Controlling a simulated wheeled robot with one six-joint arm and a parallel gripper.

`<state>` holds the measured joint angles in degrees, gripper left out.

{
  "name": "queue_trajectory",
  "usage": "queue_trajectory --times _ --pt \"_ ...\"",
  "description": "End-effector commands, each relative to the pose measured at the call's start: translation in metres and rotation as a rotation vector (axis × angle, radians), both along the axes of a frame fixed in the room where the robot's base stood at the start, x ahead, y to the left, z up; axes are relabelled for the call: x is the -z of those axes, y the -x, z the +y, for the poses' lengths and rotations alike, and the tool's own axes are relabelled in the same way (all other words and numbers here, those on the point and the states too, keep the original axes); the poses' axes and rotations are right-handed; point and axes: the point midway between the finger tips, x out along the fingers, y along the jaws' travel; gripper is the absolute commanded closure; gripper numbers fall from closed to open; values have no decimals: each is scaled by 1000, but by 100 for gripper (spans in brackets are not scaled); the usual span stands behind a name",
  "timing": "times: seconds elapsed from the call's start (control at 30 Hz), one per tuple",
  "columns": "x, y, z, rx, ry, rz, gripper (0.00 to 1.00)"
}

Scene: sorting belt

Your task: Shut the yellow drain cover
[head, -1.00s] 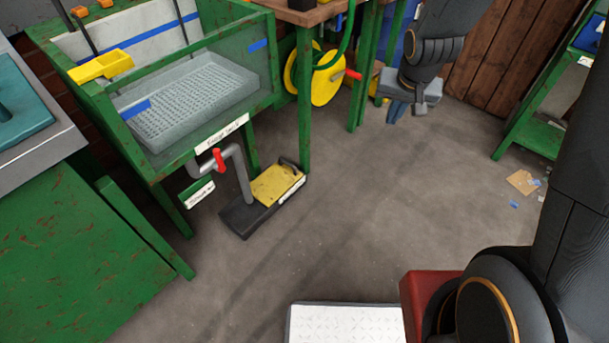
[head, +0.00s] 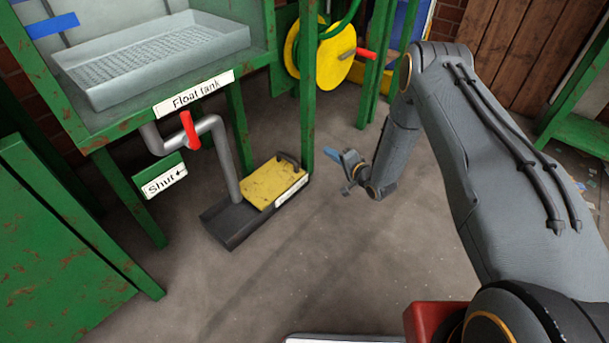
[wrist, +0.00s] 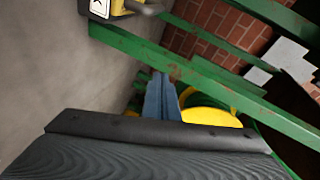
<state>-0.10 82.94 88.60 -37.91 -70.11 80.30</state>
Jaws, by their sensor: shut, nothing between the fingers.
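The yellow drain cover (head: 272,184) lies on the far part of a dark floor drain box (head: 232,232), with a dark handle at its back. The near part of the box is uncovered, and a grey pipe goes down into it. In the wrist view, part of the yellow cover (wrist: 127,4) shows at the top left edge beside a white label. My gripper (head: 330,157) is shut and empty, to the right of the cover and apart from it, past the green post. Its blue-grey fingers also show in the wrist view (wrist: 161,97).
A green post (head: 307,90) stands right behind the cover, between it and the yellow hose reel (head: 325,55). A red valve handle (head: 190,130) and a "Shut" sign (head: 163,183) hang under the float tank (head: 150,55). The floor in front is clear.

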Motion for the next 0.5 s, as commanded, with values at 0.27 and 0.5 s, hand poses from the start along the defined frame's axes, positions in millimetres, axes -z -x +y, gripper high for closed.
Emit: queue_trajectory --times 0.27,0.5 --pt "93 29 25 -80 -288 -6 100" --pt "103 32 35 -103 -351 -7 100"
